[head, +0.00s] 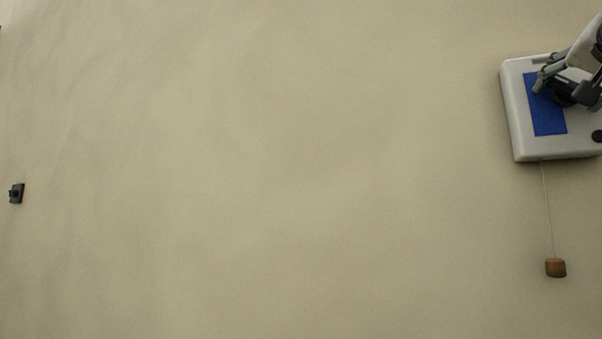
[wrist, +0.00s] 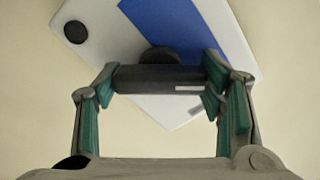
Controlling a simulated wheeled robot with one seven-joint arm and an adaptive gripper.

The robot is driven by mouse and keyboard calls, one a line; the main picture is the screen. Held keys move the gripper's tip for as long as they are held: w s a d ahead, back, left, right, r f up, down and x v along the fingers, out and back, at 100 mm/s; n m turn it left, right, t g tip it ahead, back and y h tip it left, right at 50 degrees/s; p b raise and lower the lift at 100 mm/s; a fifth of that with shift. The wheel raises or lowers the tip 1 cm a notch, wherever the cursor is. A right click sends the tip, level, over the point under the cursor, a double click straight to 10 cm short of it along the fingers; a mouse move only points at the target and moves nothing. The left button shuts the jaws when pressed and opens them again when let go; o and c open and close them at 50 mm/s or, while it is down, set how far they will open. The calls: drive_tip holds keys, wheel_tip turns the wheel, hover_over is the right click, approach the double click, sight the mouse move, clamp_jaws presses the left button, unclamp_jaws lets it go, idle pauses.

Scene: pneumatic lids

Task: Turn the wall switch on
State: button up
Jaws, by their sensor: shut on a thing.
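A white box (head: 514,115) with a blue panel (head: 546,112) is at the right of the head view. It has round black feet or knobs, one of them (wrist: 76,32) at the upper left of the wrist view. My gripper (head: 556,86) is at the box, over its blue panel. In the wrist view its fingers are on both ends of a dark bar (wrist: 155,80) with a small pale mark. A round black piece lies behind the bar. A small dark fitting (head: 16,193), possibly the wall switch, is at the far left. I cannot tell its setting.
A thin cord (head: 548,210) hangs below the box and ends in a brown wooden block (head: 555,268). The pale wall (head: 280,170) between the dark fitting and the box is bare. A bit of orange shows at the upper left edge.

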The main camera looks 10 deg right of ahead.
drive_tip(key=m, duration=0.5)
drive_tip(key=shift+m, duration=0.3)
drive_tip(key=shift+f+m+p, duration=0.1)
drive_tip(key=shift+m+p, duration=0.25)
drive_tip(key=shift+m, duration=1.85)
drive_tip(key=o, duration=1.2)
drive_tip(key=shift+c, duration=0.2)
drive_tip(key=v, duration=1.2)
drive_tip(key=shift+w+f, duration=0.1)
